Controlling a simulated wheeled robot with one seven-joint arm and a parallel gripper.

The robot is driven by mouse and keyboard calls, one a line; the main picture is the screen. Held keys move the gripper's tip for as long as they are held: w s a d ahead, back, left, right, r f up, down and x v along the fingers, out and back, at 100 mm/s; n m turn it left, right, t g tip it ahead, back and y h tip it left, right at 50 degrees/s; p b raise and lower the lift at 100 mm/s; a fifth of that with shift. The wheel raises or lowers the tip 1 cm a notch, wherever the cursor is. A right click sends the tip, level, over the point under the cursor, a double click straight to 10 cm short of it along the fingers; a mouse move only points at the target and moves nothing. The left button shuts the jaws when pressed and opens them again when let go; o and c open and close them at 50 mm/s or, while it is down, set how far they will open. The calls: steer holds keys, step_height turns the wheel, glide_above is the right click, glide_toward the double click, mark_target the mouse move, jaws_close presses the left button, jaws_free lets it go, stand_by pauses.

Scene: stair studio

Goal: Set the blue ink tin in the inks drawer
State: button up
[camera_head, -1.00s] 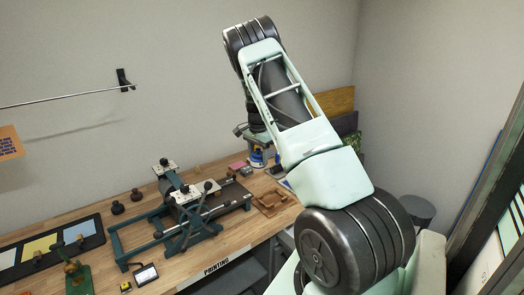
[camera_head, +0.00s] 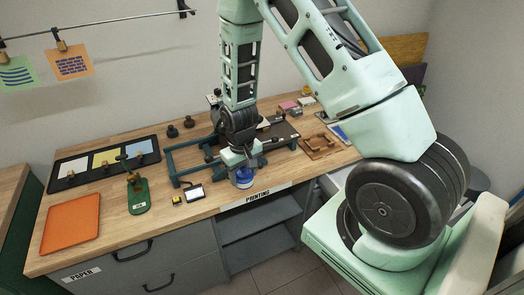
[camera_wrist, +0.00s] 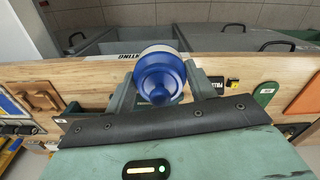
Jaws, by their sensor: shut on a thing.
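The blue ink tin (camera_head: 243,181) is held by my gripper (camera_head: 241,167) above the front edge of the workbench, by the PRINTING label. In the wrist view the tin (camera_wrist: 160,74) sits between the two fingers (camera_wrist: 161,92), which are shut on it, with its blue rounded end towards the camera and a pale band behind. The inks drawer cannot be made out; no label with that name is readable.
Under the PRINTING label is an open shelf bay (camera_head: 258,225). The bench (camera_head: 110,215) carries an orange tray (camera_head: 72,222), a green-based tool (camera_head: 138,193), a dark sample tray (camera_head: 105,164) and a press (camera_head: 190,165).

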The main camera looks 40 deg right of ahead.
steer(key=a, duration=0.1)
steer(key=a+n, duration=0.1)
steer(key=a, duration=0.1)
steer(key=shift+s+f, duration=0.2)
steer(key=shift+f, duration=0.2)
steer(key=shift+d, duration=0.2)
